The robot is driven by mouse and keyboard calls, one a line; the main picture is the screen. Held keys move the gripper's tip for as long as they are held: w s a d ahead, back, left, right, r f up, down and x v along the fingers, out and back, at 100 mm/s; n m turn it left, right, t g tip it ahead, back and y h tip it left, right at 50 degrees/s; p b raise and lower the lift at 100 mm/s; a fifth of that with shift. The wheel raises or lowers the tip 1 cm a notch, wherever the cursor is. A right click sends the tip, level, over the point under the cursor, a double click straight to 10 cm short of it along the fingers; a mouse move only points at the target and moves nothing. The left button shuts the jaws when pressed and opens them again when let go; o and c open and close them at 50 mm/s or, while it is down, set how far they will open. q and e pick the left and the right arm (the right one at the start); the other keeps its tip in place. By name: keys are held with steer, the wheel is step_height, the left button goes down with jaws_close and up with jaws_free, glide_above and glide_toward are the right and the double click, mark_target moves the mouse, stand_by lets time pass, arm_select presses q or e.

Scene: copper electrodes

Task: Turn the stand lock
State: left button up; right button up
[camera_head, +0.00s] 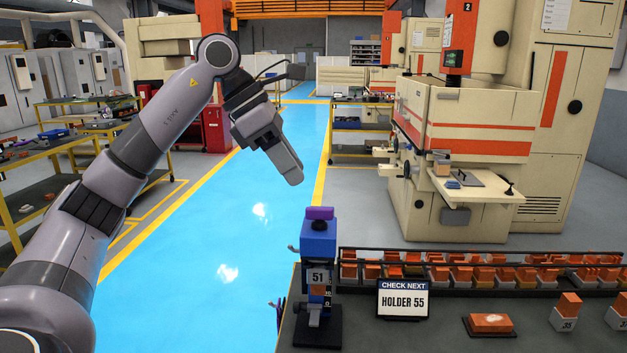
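A small stand (318,275) with a blue block, a purple piece (320,213) on top and a tag reading 51 stands upright on a black base at the bench's left end. A small grey lever (293,248) sticks out to the left of the blue block; I cannot tell if this is the stand lock. My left gripper (292,178) hangs above and left of the stand, pointing down to the right, apart from it and holding nothing visible. Its fingers overlap from this side, so its opening is unclear. My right gripper is out of view.
The dark bench (450,338) carries a sign (402,299) reading HOLDER 55, a rack (470,284) of several copper electrodes, and loose orange-topped blocks (490,322) at front right. A cream machine (460,120) stands behind. The blue aisle (230,250) is clear.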

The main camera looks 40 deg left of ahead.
mark_target(319, 208)
arm_select(q)
steer(key=b+x, duration=0.1)
steer(key=x, duration=0.6)
steer(key=shift+d+f+b, duration=0.1)
steer(key=shift+f+b, duration=0.15)
steer(key=shift+b, duration=0.15)
steer(key=shift+r+p, duration=0.25)
steer(key=shift+p, duration=0.05)
steer(key=shift+w+d+f, duration=0.1)
steer(key=shift+w+f, duration=0.05)
steer(key=shift+f, duration=0.1)
jaws_close()
